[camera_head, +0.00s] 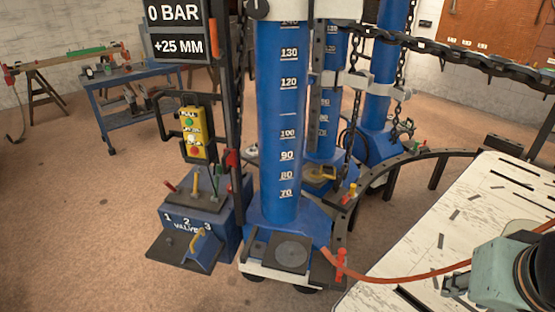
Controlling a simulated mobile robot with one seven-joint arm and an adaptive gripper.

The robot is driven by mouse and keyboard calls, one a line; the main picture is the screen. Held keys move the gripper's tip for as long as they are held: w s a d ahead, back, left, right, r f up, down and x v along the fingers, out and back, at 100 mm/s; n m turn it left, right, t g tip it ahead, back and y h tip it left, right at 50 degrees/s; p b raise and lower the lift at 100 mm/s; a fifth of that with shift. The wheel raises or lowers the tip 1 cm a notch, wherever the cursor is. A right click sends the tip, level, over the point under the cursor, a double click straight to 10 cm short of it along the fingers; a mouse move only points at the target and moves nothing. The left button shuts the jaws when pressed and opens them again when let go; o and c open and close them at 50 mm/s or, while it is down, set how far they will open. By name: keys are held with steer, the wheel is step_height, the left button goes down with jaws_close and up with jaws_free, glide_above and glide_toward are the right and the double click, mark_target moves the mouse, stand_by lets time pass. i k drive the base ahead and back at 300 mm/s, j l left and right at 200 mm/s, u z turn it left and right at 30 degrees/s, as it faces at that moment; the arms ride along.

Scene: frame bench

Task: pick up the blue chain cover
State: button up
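A small blue piece with a yellow handle (205,252) lies on a dark plate (170,252) in front of the blue valve box. It may be the blue chain cover, but I cannot tell for sure. My gripper (451,285) is at the lower right, over the white slotted table and well to the right of the blue piece. Only small dark parts of the gripper show, and I cannot tell whether it is open. My arm is cut off by the right edge.
Blue columns with scales (282,120) stand in the middle, with hanging chains beside them. The valve box (222,218) has small levers. A red hose (405,277) runs to the white slotted table (470,215).

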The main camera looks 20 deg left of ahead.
mark_target(204, 245)
steer(key=u, duration=1.85)
steer(key=z, duration=2.5)
steer(key=u, duration=2.1)
